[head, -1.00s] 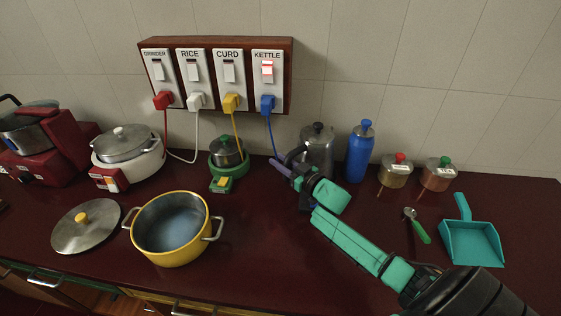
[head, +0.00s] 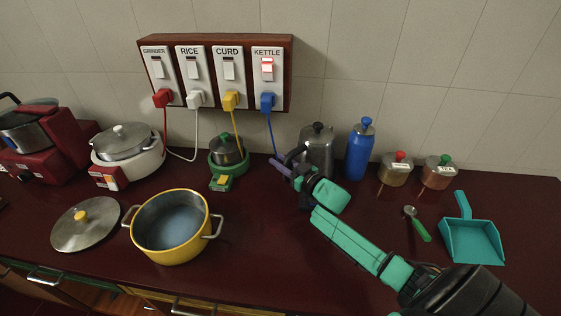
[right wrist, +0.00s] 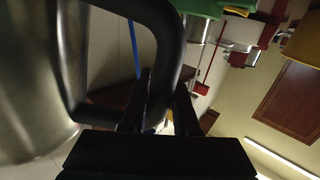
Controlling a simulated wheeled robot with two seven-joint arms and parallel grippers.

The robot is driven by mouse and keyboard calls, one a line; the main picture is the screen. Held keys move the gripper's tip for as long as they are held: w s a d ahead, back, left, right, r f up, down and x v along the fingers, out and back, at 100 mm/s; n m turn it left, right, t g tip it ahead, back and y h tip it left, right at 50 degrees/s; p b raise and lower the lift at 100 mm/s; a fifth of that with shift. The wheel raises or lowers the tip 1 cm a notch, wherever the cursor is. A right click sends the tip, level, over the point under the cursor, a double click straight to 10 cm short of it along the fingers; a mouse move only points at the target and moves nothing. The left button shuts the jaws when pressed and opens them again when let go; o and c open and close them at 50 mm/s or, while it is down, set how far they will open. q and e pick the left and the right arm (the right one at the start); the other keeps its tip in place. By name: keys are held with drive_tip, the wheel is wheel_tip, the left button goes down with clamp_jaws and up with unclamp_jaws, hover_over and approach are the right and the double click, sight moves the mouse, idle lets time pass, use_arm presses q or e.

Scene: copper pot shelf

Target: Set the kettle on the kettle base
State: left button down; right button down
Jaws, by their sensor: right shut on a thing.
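The kettle (head: 318,150) is a steel pot with a dark lid knob and a black handle, upright near the wall. In the right wrist view its steel body (right wrist: 35,85) fills the left side. My right gripper (head: 296,158) is at the kettle's handle side. In the right wrist view the gripper (right wrist: 160,105) is shut on the black handle (right wrist: 168,35). A lavender strip (head: 280,167) shows left of the gripper, near the blue cord's lower end; I cannot tell if it is the kettle base. The kettle's underside is hidden by my arm. My left gripper is not in view.
A blue bottle (head: 360,152) stands close right of the kettle, with two jars beyond. A green curd cooker (head: 226,158) stands to the left. A yellow pot (head: 172,245) is in front. The switch board (head: 217,72) is above, its kettle switch lit red.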

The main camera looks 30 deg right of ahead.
idle(0.3)
drive_tip(key=c, duration=0.6)
unclamp_jaws()
drive_tip(key=b+v, duration=0.1)
drive_tip(key=v, duration=1.3)
drive_tip(key=shift+s+d, duration=0.1)
drive_tip(key=shift+s, duration=0.2)
